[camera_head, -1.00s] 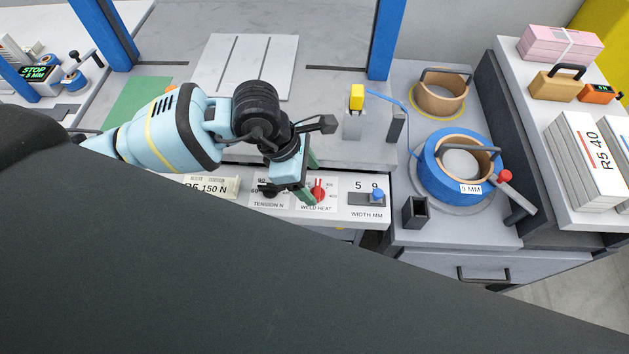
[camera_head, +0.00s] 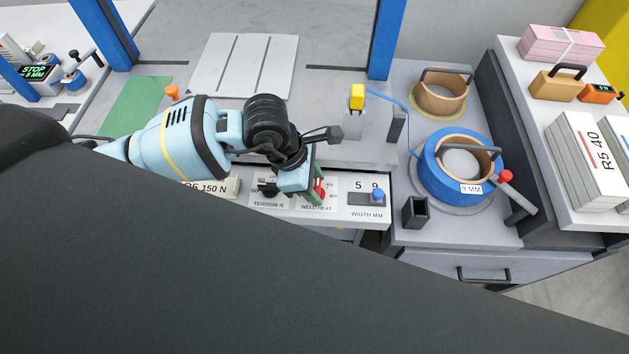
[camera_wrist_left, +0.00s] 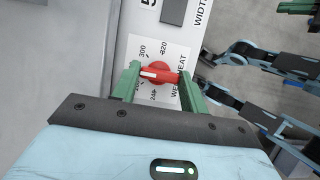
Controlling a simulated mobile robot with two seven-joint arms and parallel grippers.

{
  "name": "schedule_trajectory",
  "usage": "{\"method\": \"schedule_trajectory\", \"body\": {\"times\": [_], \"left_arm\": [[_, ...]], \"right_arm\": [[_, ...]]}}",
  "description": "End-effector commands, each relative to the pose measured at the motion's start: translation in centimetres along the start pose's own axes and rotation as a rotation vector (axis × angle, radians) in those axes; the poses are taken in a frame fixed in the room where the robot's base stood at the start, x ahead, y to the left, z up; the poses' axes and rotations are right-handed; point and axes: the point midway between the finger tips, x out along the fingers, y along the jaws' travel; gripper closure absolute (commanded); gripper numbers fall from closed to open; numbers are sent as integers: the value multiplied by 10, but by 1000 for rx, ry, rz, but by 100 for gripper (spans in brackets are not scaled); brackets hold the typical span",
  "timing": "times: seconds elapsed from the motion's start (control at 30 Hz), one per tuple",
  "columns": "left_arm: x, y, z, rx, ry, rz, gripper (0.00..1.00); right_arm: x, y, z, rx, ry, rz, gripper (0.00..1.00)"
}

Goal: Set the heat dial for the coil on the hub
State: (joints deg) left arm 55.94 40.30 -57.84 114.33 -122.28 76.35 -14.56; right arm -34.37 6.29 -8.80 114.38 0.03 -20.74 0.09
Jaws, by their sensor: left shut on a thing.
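The red weld heat dial (camera_head: 319,188) is on the pale front panel. In the left wrist view the dial (camera_wrist_left: 160,73) has a white pointer mark toward picture left, below the 300 mark; the finger partly covers the numbers there. My left gripper (camera_head: 317,191) is shut on the dial, with green fingers (camera_wrist_left: 162,82) on both sides of it. The blue coil (camera_head: 441,177), tagged 9 MM, sits on the hub at the right. Green finger-like parts (camera_wrist_left: 296,6) at the wrist view's top right seem to be my right gripper; its jaws are unclear.
Beside the dial are the black tension knob (camera_head: 267,188) and a width slider (camera_head: 377,195) with a blue knob at 9. A bare brown core (camera_head: 440,97) stands behind the coil. A black square holder (camera_head: 416,211) stands right of the panel.

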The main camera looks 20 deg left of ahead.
Motion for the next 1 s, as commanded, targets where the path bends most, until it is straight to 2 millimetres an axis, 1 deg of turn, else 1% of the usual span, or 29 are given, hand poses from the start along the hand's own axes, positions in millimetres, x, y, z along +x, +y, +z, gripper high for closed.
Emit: {"method": "schedule_trajectory", "body": {"times": [0.17,0.37,1.0], "left_arm": [[0,0,0,19,0,-10,79],[1,1,0,101,-1,-45,79],[3,4,0,568,-1,-239,79]], "right_arm": [[1,0,4,1,-7,0,100],[3,-1,13,2,-23,-2,100],[19,-4,55,11,-84,-10,100]]}}
